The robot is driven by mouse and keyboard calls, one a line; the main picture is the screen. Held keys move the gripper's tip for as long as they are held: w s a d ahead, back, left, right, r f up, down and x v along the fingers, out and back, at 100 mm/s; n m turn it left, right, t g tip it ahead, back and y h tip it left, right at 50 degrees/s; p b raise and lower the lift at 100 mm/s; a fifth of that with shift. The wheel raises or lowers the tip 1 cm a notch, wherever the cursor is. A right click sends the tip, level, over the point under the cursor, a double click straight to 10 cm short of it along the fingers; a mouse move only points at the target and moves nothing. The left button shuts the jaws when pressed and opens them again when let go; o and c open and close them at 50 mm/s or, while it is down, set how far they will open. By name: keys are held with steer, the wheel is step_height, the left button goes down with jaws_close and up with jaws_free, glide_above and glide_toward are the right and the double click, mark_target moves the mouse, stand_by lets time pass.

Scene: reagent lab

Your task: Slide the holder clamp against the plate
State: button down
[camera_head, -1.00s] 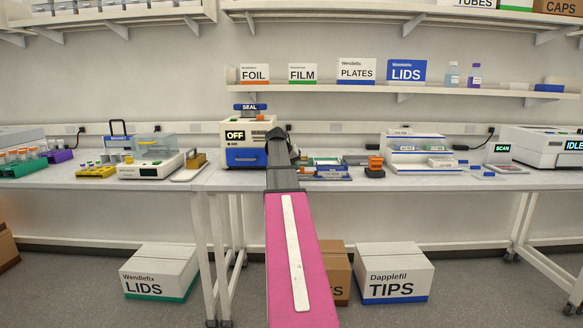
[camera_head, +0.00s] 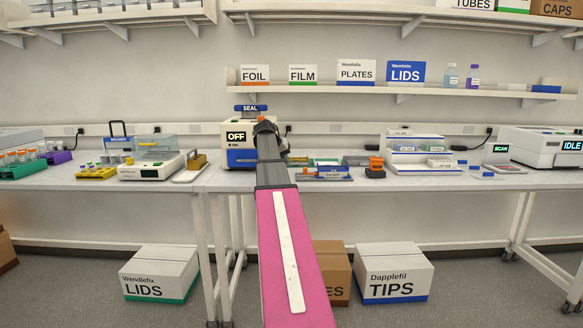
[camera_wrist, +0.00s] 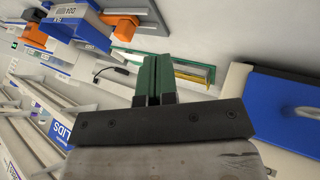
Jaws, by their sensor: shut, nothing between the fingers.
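My gripper (camera_wrist: 155,60) is shut, with its green fingers together and nothing held. In the head view my arm hides the fingers, and its far end is in front of the sealer (camera_head: 240,143). A blue-and-white holder (camera_head: 330,173) with orange parts lies on the bench right of my arm. In the wrist view what looks like this holder (camera_wrist: 75,14) is at the top left, with an orange piece (camera_wrist: 122,24) at its end, apart from my fingertips. I cannot tell the clamp's gap to the plate.
A dark block with an orange top (camera_head: 375,165) stands right of the holder. A white rack of trays (camera_head: 416,150) is farther right. In the wrist view a green-and-yellow frame (camera_wrist: 195,72) lies beyond the fingers, and the sealer's blue front (camera_wrist: 290,110) is close at the right.

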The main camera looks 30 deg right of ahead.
steer(key=shift+v, duration=2.8)
steer(key=shift+a, duration=0.1)
